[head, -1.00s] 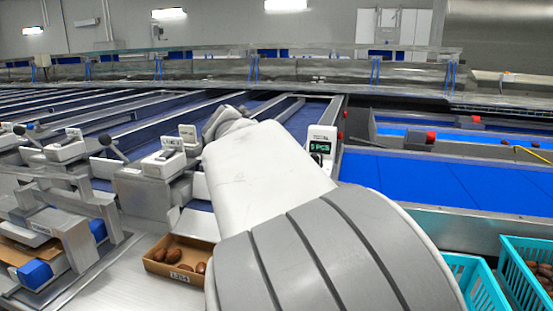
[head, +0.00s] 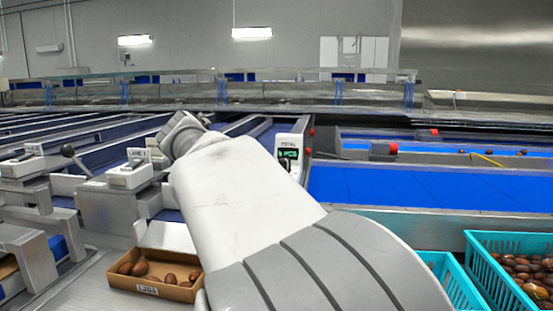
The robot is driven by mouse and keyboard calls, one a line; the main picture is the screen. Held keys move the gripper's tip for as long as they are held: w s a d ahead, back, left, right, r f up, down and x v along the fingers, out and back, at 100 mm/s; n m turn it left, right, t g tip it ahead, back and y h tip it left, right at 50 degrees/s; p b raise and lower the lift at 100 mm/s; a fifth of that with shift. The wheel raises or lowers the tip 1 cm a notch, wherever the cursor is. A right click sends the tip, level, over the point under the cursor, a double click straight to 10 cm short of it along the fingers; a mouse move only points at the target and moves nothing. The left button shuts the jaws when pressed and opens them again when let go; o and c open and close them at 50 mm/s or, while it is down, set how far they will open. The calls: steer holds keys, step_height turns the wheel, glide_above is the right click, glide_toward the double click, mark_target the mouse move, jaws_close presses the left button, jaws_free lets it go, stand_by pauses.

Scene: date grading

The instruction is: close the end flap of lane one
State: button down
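The lane-end unit with a small plate that seems to read LANE 1 (head: 137,153) stands left of my arm in the head view. A grey-white housing (head: 128,175) with a dark slot sits in front of this plate. I cannot make out the end flap of lane one; my arm covers much of the area beside the unit. My arm reaches from the bottom right up to the lane ends, and its far link is close to the right of the unit. My gripper is hidden behind the arm, so its fingers do not show.
An open carton with several dates (head: 141,284) sits on the metal surface below the unit. A counter display (head: 288,153) stands right of my arm. Blue belts (head: 400,185) run at the right. Turquoise crates (head: 480,270) stand at the lower right, one holding dates.

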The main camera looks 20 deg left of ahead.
steer(key=shift+r, duration=0.55)
steer(key=c, duration=0.6)
jaws_free()
steer(key=shift+s, duration=0.2)
steer(key=shift+o, duration=0.7)
steer(key=shift+f, duration=0.2)
steer(key=shift+d, duration=0.1)
